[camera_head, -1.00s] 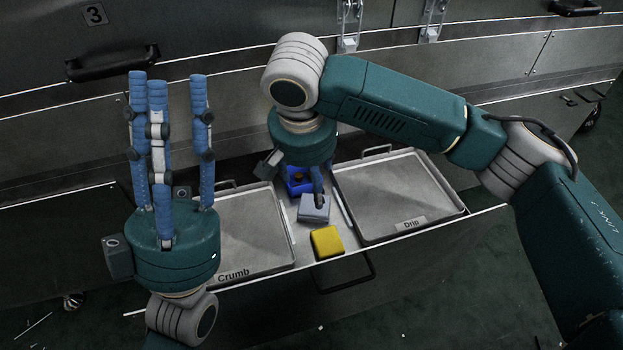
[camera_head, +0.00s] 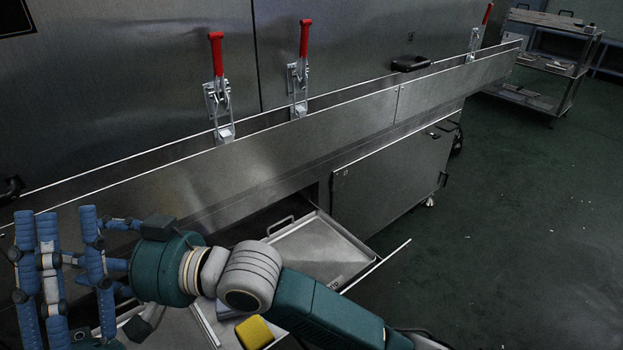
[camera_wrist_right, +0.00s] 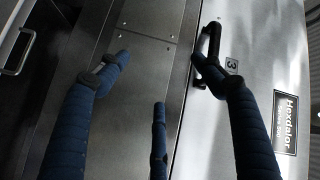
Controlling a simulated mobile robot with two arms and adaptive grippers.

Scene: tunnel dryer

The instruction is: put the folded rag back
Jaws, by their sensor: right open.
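A yellow block (camera_head: 254,333) lies in the open drawer at the bottom of the head view, partly cut off by my right arm. A sliver of a grey-blue piece (camera_head: 229,313), which may be the folded rag, shows beside it; my right arm hides most of it. My right gripper (camera_head: 72,258) is open, its fingers pointing left, away from the drawer's middle strip. The right wrist view shows its spread fingers (camera_wrist_right: 160,76) with nothing between them. My left gripper (camera_head: 55,214) points up at the far left, fingers apart and empty, overlapping the right one in view.
The drip tray (camera_head: 318,252) sits in the drawer's right part. The dryer's steel wall has red-handled clamps (camera_head: 304,60) and a ledge above the drawer. A cart (camera_head: 540,75) stands far back right. The green floor (camera_head: 510,230) at right is clear.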

